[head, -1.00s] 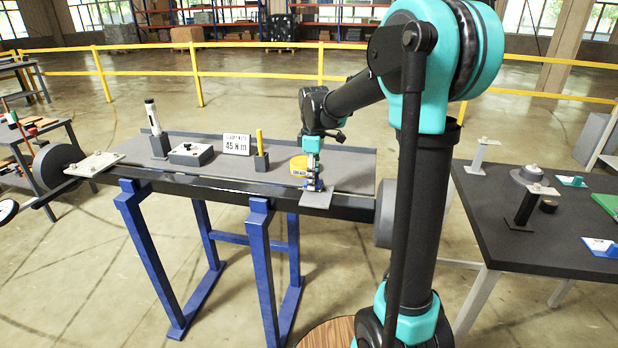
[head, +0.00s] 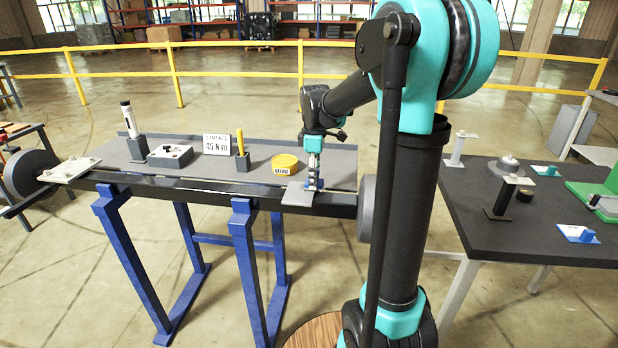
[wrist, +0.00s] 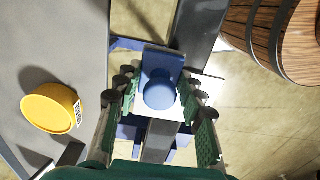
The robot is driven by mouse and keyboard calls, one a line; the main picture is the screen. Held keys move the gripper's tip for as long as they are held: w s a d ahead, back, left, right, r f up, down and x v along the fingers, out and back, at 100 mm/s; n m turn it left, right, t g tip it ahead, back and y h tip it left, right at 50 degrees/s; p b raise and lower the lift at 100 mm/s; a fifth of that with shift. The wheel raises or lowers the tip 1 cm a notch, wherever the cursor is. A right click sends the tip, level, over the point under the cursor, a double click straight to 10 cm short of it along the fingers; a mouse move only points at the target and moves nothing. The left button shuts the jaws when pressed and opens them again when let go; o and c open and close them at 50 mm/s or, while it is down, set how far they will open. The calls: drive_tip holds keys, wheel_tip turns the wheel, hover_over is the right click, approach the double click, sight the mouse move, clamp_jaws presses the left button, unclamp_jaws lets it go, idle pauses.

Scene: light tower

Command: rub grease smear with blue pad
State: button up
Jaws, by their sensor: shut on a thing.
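My gripper (head: 314,180) points down over the right end of the long dark beam (head: 165,188). In the wrist view its fingers (wrist: 160,88) stand on both sides of the blue pad (wrist: 163,60), which has a round blue knob, and are shut on it. In the head view the pad is a small blue patch among the fingers, near the right edge of a grey plate (head: 296,194) on the beam. I cannot tell if the pad touches the plate. I cannot make out the grease smear.
A yellow tin (head: 285,163) stands close left of my gripper. Left of it are a yellow stick in a holder (head: 241,160), a sign (head: 217,145), a grey box (head: 170,156) and a white-topped tool (head: 130,125). A dark table (head: 545,215) is at right.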

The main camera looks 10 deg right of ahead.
sight(294, 185)
drive_tip(key=shift+a, duration=0.15)
drive_tip(key=shift+w+a, duration=0.4)
drive_tip(key=shift+a, duration=0.8)
drive_tip(key=shift+w+a, duration=0.45)
drive_tip(key=shift+a, duration=0.75)
drive_tip(key=shift+w+a, duration=0.4)
drive_tip(key=shift+a, duration=0.8)
drive_tip(key=shift+f, duration=0.1)
drive_tip(key=shift+s+d, duration=0.1)
drive_tip(key=shift+s+d, duration=0.15)
drive_tip(key=shift+d, duration=0.35)
drive_tip(key=shift+s+d, duration=0.35)
drive_tip(key=shift+d, duration=0.7)
drive_tip(key=shift+s+d, duration=0.3)
drive_tip(key=shift+d, duration=0.7)
drive_tip(key=shift+s+d, duration=0.35)
drive_tip(key=shift+d, duration=0.7)
drive_tip(key=shift+r, duration=0.2)
drive_tip(key=shift+r, duration=3)
